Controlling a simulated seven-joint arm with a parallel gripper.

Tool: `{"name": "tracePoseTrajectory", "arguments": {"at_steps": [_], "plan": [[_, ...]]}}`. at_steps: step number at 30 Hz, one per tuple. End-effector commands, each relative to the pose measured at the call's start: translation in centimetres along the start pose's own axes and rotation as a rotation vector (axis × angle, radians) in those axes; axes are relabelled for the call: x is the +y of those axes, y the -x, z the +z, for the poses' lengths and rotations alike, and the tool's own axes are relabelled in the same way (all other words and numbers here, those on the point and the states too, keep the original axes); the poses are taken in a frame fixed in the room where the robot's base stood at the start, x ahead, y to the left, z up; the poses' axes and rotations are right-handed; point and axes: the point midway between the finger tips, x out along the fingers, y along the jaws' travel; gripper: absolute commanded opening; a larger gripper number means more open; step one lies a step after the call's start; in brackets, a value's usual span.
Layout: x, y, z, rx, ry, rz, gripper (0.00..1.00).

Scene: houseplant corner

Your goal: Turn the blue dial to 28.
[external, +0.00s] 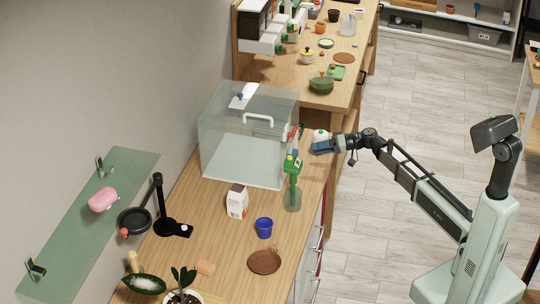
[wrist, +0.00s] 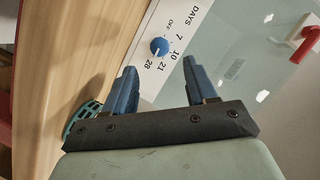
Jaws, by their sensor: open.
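The blue dial (wrist: 159,46) is a small round knob on a white strip in the wrist view. Printed around it are DAYS, OFF, 7, further numbers, 21 and 28. A pale mark shows on its lower part; which number it points to I cannot tell for sure. My gripper (wrist: 160,68) is open and empty, its two blue fingers apart, one on each side below the dial in the picture. Nothing touches the dial. In the external view my gripper (external: 320,147) is beside the right side of the glass case (external: 248,150); that side is mostly hidden there.
A red fitting (wrist: 306,44) is at the wrist view's right edge. A teal slotted object (wrist: 80,119) is at the left. In the external view, a green-topped bottle (external: 292,195), white carton (external: 237,201) and blue pot (external: 264,227) stand in front of the case.

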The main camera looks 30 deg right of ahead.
Motion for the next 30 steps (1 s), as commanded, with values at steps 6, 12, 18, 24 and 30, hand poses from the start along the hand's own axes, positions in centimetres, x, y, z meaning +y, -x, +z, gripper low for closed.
{"name": "tracePoseTrajectory", "arguments": {"at_steps": [6, 12, 18, 24, 30], "plan": [[0.1, -3.8, -0.1, -0.002, -0.001, -0.001, 0.56], [0.1, -5.9, 0.0, 0.000, -0.001, 0.000, 0.56], [0.0, -6.7, 0.0, 0.000, -0.001, 0.000, 0.56], [0.0, -6.7, 0.0, 0.000, -0.001, 0.000, 0.56], [0.0, -6.7, 0.0, 0.000, -0.001, 0.000, 0.44]]}}
